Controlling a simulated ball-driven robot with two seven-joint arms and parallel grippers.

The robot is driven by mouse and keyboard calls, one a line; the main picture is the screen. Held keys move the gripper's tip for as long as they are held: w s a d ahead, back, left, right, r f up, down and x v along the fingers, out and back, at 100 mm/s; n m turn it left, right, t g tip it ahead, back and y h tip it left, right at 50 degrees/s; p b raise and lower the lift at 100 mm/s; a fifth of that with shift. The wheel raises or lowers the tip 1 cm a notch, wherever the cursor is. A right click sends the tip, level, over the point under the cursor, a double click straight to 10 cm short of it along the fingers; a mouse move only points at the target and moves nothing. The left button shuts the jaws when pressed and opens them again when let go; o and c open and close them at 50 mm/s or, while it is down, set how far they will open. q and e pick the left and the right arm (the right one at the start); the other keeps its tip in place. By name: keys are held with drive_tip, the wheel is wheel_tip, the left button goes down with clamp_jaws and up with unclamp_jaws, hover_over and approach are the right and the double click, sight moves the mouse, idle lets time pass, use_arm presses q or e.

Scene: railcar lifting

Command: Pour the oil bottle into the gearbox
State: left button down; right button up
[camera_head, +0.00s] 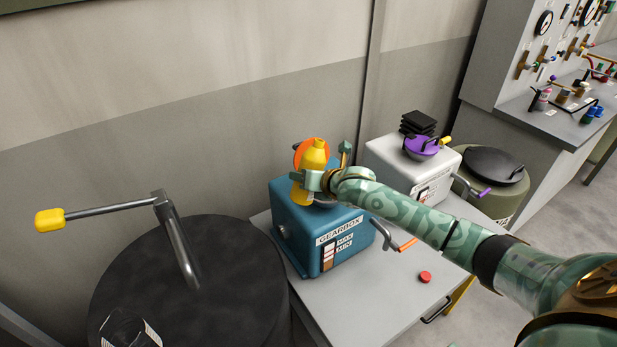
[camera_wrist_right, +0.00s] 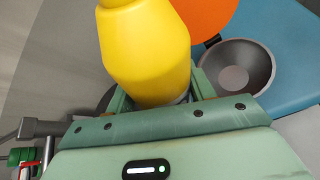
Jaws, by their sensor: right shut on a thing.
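The gearbox (camera_head: 300,232) is a blue box with a GEARBOX label and a MAX/MIN level gauge, standing on a grey table. The yellow oil bottle (camera_head: 313,158) is above the gearbox top, in my right gripper (camera_head: 318,181), which is shut on it. In the right wrist view the bottle (camera_wrist_right: 145,52) fills the upper middle. Beside it are a dark round filler opening (camera_wrist_right: 237,76) and an orange disc (camera_wrist_right: 205,15) on the blue gearbox top (camera_wrist_right: 290,55). In the head view my gripper and the bottle partly hide the opening. My left gripper is not in view.
A dark drum (camera_head: 230,260) with a yellow-handled crank (camera_head: 50,220) stands at the left. A white box (camera_head: 400,160) with a purple funnel-like part stands behind the gearbox. A red button (camera_head: 425,277) is on the table (camera_head: 385,300). A green drum (camera_head: 492,185) is further right.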

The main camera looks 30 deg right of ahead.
sight(300, 192)
drive_tip(key=shift+a+m+y+b, duration=0.1)
drive_tip(key=shift+m+y+b, duration=0.2)
drive_tip(key=shift+m+y, duration=0.35)
drive_tip(key=shift+s+a+m+g+y, duration=0.25)
drive_tip(key=shift+a+m+g+y, duration=0.25)
drive_tip(key=shift+a+m+y, duration=0.05)
drive_tip(key=shift+s+a+f+m+y+b, duration=0.15)
drive_tip(key=shift+a+f+m+y+b, duration=0.2)
drive_tip(key=shift+a+m+y, duration=0.2)
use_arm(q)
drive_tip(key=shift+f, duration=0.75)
use_arm(e)
drive_tip(key=shift+d, duration=0.1)
use_arm(q)
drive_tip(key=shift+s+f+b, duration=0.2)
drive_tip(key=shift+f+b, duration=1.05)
drive_tip(key=shift+b, duration=0.05)
use_arm(e)
drive_tip(key=shift+s+a+f+m+y, duration=0.1)
drive_tip(key=shift+a+f+m+y, duration=0.2)
drive_tip(key=shift+m+y, duration=0.2)
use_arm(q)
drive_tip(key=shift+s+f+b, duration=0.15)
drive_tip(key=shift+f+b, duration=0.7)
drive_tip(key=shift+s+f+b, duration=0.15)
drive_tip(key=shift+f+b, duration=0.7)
use_arm(e)
drive_tip(key=shift+a+f+m+g+y, duration=0.15)
drive_tip(key=shift+f+m+g+y, duration=0.25)
drive_tip(key=shift+m+y, duration=0.2)
